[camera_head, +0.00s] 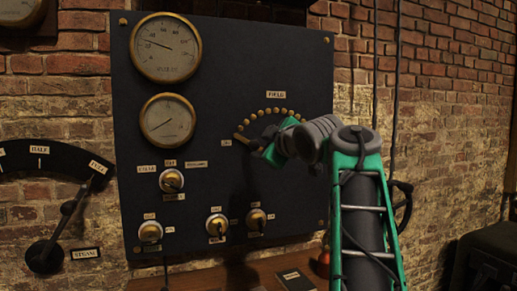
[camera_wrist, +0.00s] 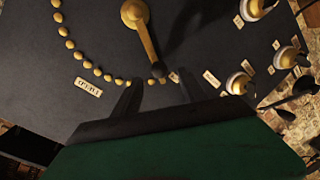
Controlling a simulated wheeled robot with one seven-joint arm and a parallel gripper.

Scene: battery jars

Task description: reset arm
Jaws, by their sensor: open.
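My arm in the head view is bent toward a black panel on the brick wall. My gripper (camera_head: 258,145) is close in front of the field dial, just below its arc of brass studs (camera_head: 272,112). In the wrist view my gripper (camera_wrist: 158,92) is open, with two dark fingers apart. A brass lever (camera_wrist: 145,38) with a dark knob (camera_wrist: 158,69) points toward the gap between the fingers. The knob is near the fingertips; I cannot tell whether they touch. In the head view part of a brass lever (camera_head: 241,138) shows beside the gripper.
Two round gauges (camera_head: 166,48) sit at the panel's upper left. Several brass knobs (camera_head: 150,231) sit low on the panel. A large dial with a black lever (camera_head: 66,209) is at the left. Cables hang behind my arm. A dark box (camera_head: 490,255) stands at the right.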

